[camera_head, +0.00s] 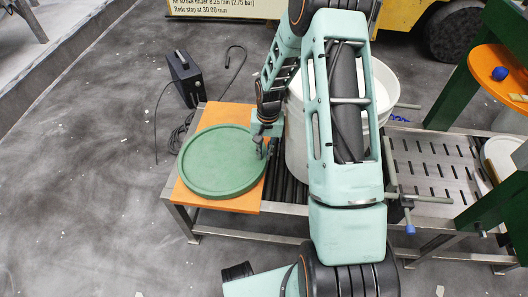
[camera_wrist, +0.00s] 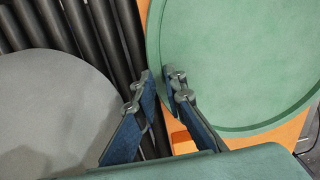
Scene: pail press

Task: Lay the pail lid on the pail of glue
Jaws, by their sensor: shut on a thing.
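The pail lid (camera_head: 222,162), a round green disc with a raised rim, lies on an orange board (camera_head: 247,204) at the left end of the bench. My gripper (camera_head: 259,150) is at the lid's right edge, its fingers on either side of the rim and shut on it. In the wrist view, my gripper (camera_wrist: 160,82) meets the lid (camera_wrist: 240,60) at its left edge. The white pail (camera_head: 296,150) stands on the rollers just right of the lid, largely hidden behind my arm. Its contents are hidden in the head view.
Dark rollers (camera_wrist: 105,35) run beside the board. A grey round surface (camera_wrist: 45,115) lies left in the wrist view; I cannot tell what it is. A slotted metal plate (camera_head: 432,160) and green press frame stand right. A black box (camera_head: 184,75) with a cable is on the floor.

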